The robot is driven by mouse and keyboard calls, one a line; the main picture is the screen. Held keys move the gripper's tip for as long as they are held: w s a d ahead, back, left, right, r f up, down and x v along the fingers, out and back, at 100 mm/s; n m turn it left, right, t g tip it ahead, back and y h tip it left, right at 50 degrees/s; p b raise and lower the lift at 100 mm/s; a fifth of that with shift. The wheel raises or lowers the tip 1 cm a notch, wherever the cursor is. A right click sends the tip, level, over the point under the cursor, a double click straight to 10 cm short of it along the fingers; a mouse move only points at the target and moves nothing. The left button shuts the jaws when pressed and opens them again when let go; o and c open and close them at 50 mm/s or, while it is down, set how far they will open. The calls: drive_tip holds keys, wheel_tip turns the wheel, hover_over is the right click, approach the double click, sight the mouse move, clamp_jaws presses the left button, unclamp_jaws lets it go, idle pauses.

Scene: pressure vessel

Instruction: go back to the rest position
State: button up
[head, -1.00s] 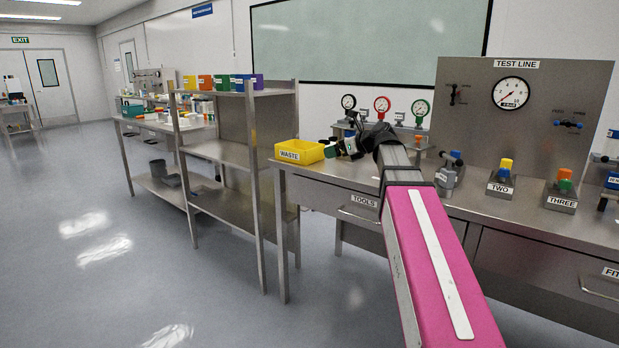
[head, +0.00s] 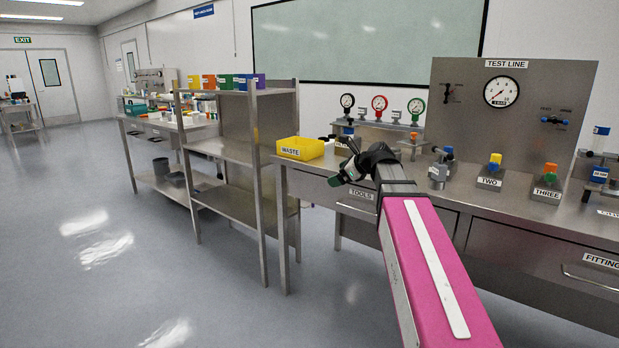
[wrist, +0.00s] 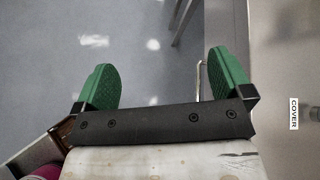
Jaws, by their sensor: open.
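My gripper (head: 342,167) is in front of the bench edge in the head view, at the end of my pink arm. In the wrist view my gripper (wrist: 165,85) shows two green finger pads spread wide apart. Nothing is between them but the grey floor below. The gripper is open and empty, and no object touches it.
The steel bench (head: 470,205) is just beyond my arm, with a yellow waste bin (head: 300,148), the test line panel (head: 570,85) and labelled fittings on it. A steel shelf rack (head: 225,150) stands to the left. The floor (head: 120,270) at left is clear.

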drive_tip(key=s+d+f+n+g+h, duration=0.2)
drive_tip(key=s+f+n, duration=0.5)
drive_tip(key=f, duration=0.5)
drive_tip(key=s+d+f+n+g+h, duration=0.2)
drive_tip(key=s+f+n, duration=0.5)
drive_tip(key=f, duration=0.6)
drive_tip(key=s+d+f+n+g+h, duration=0.3)
drive_tip(key=s+f+n, duration=0.4)
drive_tip(key=f, duration=0.5)
drive_tip(key=shift+d+f+n+h, duration=0.35)
drive_tip(key=shift+d+h, duration=0.25)
drive_tip(key=shift+h, duration=0.3)
drive_tip(key=shift+s, duration=0.1)
